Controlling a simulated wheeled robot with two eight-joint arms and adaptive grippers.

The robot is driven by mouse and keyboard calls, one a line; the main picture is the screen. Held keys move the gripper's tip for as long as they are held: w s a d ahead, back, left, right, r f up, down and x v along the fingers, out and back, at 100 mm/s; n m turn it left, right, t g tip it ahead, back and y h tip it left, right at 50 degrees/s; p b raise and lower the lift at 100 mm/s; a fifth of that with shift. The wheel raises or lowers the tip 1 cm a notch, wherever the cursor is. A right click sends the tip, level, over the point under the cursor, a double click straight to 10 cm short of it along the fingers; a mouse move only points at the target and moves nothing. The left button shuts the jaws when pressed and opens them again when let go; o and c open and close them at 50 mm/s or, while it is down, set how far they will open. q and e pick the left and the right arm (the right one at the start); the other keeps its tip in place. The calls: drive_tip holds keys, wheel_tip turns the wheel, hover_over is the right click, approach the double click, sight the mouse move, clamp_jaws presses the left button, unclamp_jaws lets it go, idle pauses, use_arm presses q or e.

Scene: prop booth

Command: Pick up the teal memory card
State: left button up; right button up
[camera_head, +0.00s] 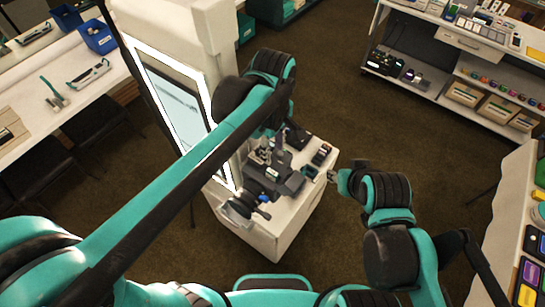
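A small white cabinet (284,230) stands in the middle of the view with dark devices on its top. A small teal piece (309,171) lies near the top's right edge. It may be the teal memory card, but it is too small to be sure. My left gripper (271,163) points down over the dark device (276,182) on the cabinet top. Its fingers blend with the dark parts, so their opening and any held thing are unclear. My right gripper (333,177) is beside the cabinet's right edge, small and partly hidden by its own wrist.
A dark tray with small items (321,154) sits at the cabinet top's back right. A tall white booth with a lit panel (178,105) stands against the cabinet's left. White shelves (455,75) are at upper right, a bench (60,75) at upper left. Carpet is open between.

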sight(272, 172)
use_arm(q)
drive_tip(key=s+f, duration=0.2)
drive_tip(key=shift+s+f, duration=0.1)
drive_tip(key=shift+f, duration=0.3)
drive_tip(key=f, duration=0.4)
drive_tip(key=shift+w+a+p, duration=0.1)
drive_tip(key=shift+w+p, duration=0.2)
drive_tip(key=shift+s+f, duration=0.1)
drive_tip(key=shift+f, duration=0.1)
drive_tip(key=shift+s, duration=0.2)
drive_tip(key=shift+w, duration=0.1)
clamp_jaws()
use_arm(e)
drive_tip(key=shift+s+r, duration=0.45)
drive_tip(key=shift+s, duration=0.15)
